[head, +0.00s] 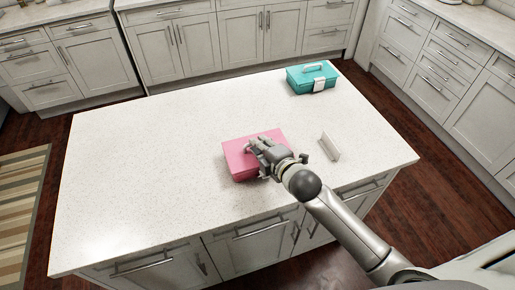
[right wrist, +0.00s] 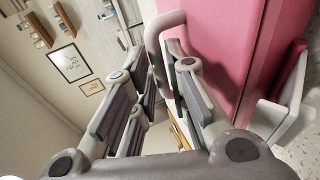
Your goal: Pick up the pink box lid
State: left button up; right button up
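The pink box (head: 238,165) sits near the front middle of the white island counter, with its lid down. In the right wrist view its pink side (right wrist: 225,50) fills the upper right, and a pale grey bar handle (right wrist: 155,42) stands out from it. My right gripper (head: 260,148) is over the top of the box, hiding the handle in the head view. In the right wrist view its fingertips (right wrist: 157,60) are on either side of the handle. I cannot tell whether they press on it. My left gripper is not in view.
A teal box (head: 304,82) with a white handle and latch stands at the back right of the counter (head: 150,170). A small off-white upright piece (head: 330,148) stands right of the pink box, close to my right arm. The counter's left half is clear.

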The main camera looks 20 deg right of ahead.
grip_shut()
